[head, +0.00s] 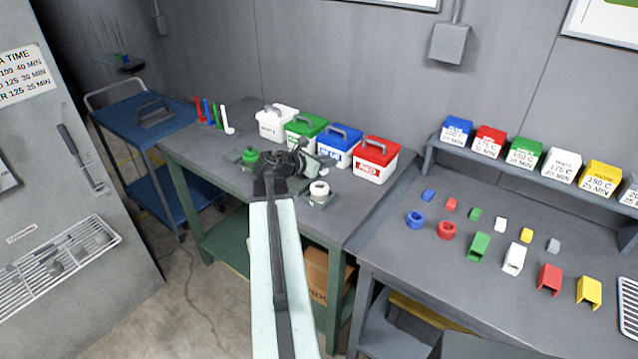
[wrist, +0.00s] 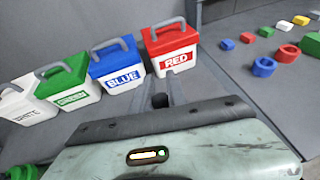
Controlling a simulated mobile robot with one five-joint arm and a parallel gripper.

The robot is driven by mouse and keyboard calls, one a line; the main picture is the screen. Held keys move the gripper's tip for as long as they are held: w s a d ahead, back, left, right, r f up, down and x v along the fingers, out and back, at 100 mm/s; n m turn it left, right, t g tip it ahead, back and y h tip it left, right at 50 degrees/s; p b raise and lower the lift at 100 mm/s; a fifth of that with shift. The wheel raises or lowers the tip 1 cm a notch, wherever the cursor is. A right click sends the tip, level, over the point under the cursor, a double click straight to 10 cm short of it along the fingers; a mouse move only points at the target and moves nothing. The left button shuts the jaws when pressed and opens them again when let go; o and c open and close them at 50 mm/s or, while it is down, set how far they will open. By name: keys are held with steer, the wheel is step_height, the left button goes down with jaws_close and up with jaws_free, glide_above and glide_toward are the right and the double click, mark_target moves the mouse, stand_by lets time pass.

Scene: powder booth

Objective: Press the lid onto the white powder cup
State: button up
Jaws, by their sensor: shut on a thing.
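The white powder cup (head: 319,188) stands upright on a small grey pad at the front of the left bench, with a dark opening on top. My gripper (head: 306,158) is above the bench, just behind and to the left of the cup in the head view. It is shut on a small pale thing, apparently the lid (head: 323,169), mostly hidden by the jaws. The lid looks apart from the cup. In the wrist view my gripper's body fills the bottom, and neither the lid nor the white cup can be made out.
White (head: 277,125), green (head: 305,132), blue (head: 339,148) and red (head: 376,161) handled bins stand behind the gripper. A green cup (head: 250,157) is to its left. Coloured scoops (head: 214,116) stand at the far left. The right bench (head: 400,262) holds several small coloured parts.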

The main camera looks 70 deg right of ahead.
steer(key=w+a+f+g+b, duration=0.1)
steer(key=w+a+f+b, duration=0.15)
steer(key=a, duration=0.65)
steer(key=shift+m, duration=0.4)
steer(key=shift+s+d+f+b, duration=0.25)
steer(key=shift+s+d, duration=0.2)
steer(key=shift+d, duration=0.95)
steer(key=shift+s+d+f+b, duration=0.25)
steer(key=shift+s+d, duration=0.15)
steer(key=shift+d, duration=1.05)
steer(key=shift+s+d+f+b, duration=0.25)
steer(key=shift+s+d, duration=0.2)
steer(key=shift+d, duration=0.95)
steer(key=shift+f+b, duration=0.9)
steer(key=shift+f, duration=0.1)
steer(key=o, duration=0.9)
